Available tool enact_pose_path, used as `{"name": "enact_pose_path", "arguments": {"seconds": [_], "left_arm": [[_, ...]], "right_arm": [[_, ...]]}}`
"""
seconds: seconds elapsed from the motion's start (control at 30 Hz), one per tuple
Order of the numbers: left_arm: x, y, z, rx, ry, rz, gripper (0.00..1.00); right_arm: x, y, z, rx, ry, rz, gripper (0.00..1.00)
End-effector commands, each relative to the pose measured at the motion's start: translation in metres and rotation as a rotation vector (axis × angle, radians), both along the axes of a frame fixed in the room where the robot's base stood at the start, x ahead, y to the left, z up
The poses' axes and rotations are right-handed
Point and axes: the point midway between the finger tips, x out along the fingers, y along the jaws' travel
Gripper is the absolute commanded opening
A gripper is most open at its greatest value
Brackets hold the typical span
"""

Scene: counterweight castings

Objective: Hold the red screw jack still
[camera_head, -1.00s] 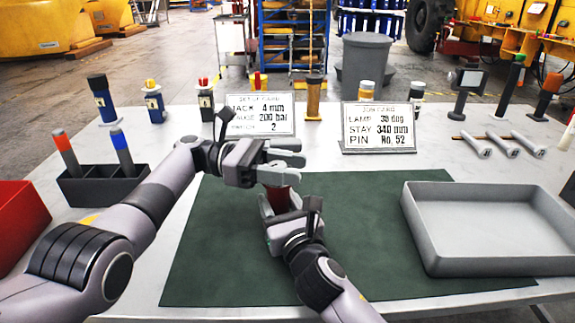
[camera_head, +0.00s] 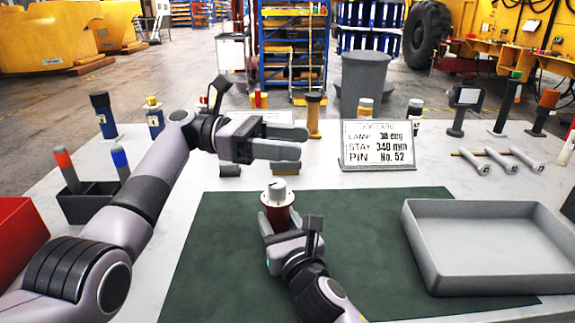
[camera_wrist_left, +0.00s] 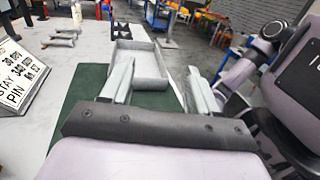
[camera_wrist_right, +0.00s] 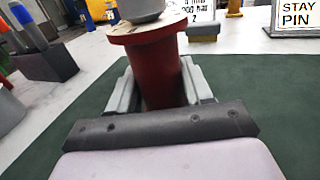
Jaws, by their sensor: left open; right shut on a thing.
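The red screw jack (camera_head: 275,208) stands upright on the green mat (camera_head: 370,240), with a white flange and a grey top. My right gripper (camera_head: 277,222) is shut around its red body from the front; the right wrist view shows the red body (camera_wrist_right: 160,72) between the two fingers. My left gripper (camera_head: 285,142) is open and empty, above and behind the jack, clear of it. In the left wrist view its fingers (camera_wrist_left: 160,85) have nothing between them.
A grey tray (camera_head: 420,262) lies at the right of the mat. A sign card (camera_head: 378,146) stands behind the mat; another is partly hidden by my left gripper. A dark holder (camera_head: 90,205) with red and blue sticks is at left. Several tools line the table's back.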

Motion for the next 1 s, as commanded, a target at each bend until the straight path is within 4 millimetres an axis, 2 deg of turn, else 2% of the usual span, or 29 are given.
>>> {"name": "enact_pose_path", "arguments": {"seconds": [0.2, 0.57, 0.77, 1.0], "left_arm": [[0.0, 0.0, 0.012, 0.001, 0.0, -0.001, 0.6], [-0.001, -0.002, 0.011, 0.031, -0.024, -0.002, 0.59], [-0.007, -0.015, -0.001, 0.281, -0.219, -0.014, 0.59], [0.0, -0.014, -0.021, 0.768, -0.616, -0.025, 0.59]], "right_arm": [[0.0, 0.0, -0.003, -0.001, 0.006, 0.0, 0.0], [0.0, 0.0, -0.003, -0.002, 0.005, -0.001, 0.0], [0.0, -0.001, -0.002, -0.002, 0.005, -0.002, 0.0], [0.0, -0.001, -0.002, -0.002, 0.005, -0.002, 0.0]]}}
